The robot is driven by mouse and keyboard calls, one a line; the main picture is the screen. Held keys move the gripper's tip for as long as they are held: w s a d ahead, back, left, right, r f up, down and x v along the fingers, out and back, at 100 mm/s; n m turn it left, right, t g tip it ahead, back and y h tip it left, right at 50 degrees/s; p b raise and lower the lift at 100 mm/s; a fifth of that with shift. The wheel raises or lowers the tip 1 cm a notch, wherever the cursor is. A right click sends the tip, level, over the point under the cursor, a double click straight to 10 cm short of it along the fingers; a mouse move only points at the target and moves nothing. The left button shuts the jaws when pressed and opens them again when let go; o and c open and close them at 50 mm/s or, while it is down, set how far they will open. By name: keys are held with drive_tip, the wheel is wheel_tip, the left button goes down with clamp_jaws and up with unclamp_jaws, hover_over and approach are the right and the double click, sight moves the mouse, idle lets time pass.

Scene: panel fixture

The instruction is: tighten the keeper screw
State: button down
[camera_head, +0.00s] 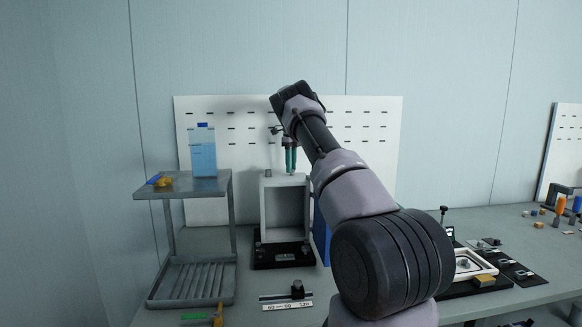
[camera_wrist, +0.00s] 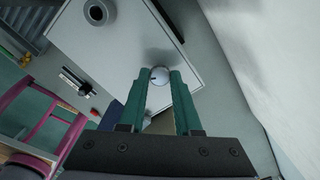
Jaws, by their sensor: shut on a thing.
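My gripper (camera_head: 291,170) points down over the top of a grey box-shaped fixture (camera_head: 264,212) with an open front. In the wrist view its two green fingers (camera_wrist: 160,80) are shut on a round silver knob-like head (camera_wrist: 159,74), which looks like the keeper screw. The head sits over the pale top plate of the fixture (camera_wrist: 125,45). The shaft below the head is hidden, so I cannot tell how deep it is seated. A grey round post (camera_head: 269,171) stands on the same top, left of my gripper; it also shows in the wrist view (camera_wrist: 97,12).
A grey rack (camera_head: 228,190) at left carries a blue bottle (camera_head: 203,155). A white pegboard (camera_head: 230,120) stands behind. A blue panel (camera_head: 320,235) is beside the fixture's right side. A small clamp-like part (camera_head: 297,290) lies in front. A white tray (camera_head: 490,270) is at right.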

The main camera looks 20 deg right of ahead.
drive_tip(key=m, duration=0.4)
drive_tip(key=shift+m, duration=2.1)
drive_tip(key=c, duration=0.6)
unclamp_jaws()
drive_tip(key=shift+r, duration=0.1)
wheel_tip(320, 180, up, 11)
drive_tip(key=shift+f, duration=0.2)
